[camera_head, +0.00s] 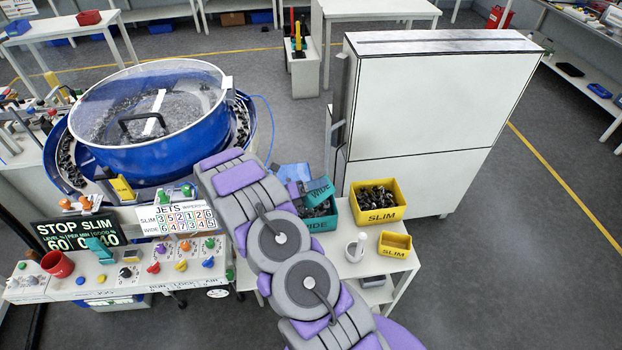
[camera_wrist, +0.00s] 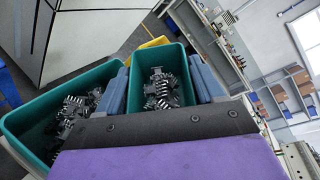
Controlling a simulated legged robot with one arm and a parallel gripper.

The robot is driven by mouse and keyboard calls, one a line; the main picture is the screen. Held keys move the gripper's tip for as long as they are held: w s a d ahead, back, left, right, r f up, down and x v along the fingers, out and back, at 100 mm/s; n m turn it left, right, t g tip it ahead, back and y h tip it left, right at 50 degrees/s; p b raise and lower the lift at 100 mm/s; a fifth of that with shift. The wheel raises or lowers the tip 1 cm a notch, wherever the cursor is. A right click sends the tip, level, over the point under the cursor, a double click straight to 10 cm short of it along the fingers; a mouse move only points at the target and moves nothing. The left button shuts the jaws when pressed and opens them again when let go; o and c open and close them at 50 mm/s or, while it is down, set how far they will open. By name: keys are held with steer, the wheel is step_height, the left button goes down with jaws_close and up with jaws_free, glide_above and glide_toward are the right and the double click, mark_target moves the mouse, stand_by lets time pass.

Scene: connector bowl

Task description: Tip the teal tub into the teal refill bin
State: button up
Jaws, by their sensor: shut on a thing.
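The teal tub (camera_head: 318,190), marked WIDE, is in my gripper, above the teal refill bin (camera_head: 315,226), also marked WIDE. In the wrist view the tub (camera_wrist: 139,62) sits between the two blue fingers of my gripper (camera_wrist: 161,88), with black connectors inside it. The refill bin (camera_wrist: 22,122) is beside it on the left in that view and also holds black connectors. In the head view the tub looks tilted and covers part of the bin. My arm hides part of the gripper there.
A yellow bin (camera_head: 398,212) marked SLIM, with black parts, stands right of the teal bin. A small yellow SLIM tub (camera_head: 395,252) and a white upright object (camera_head: 356,247) are in front. A white cabinet (camera_head: 435,110) stands behind; a blue bowl feeder (camera_head: 165,155) is left.

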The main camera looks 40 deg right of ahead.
steer(key=shift+a+n+g, duration=0.1)
steer(key=shift+n+g, duration=0.2)
steer(key=shift+n, duration=0.5)
steer(key=shift+a+r+n+h+p, duration=0.15)
steer(key=shift+a+n+h+p, duration=0.2)
steer(key=shift+p, duration=0.8)
steer(key=shift+a+n+g+p, duration=0.1)
steer(key=shift+n+g+p, duration=0.2)
steer(key=shift+n+p, duration=0.35)
steer(key=shift+f+n+p, duration=0.2)
steer(key=shift+n+p, duration=0.1)
steer(key=shift+n, duration=0.1)
steer(key=shift+d+f, duration=0.15)
steer(key=shift+d, duration=0.3)
steer(key=shift+a+h, duration=0.25)
steer(key=shift+a, duration=0.1)
steer(key=shift+d, duration=0.1)
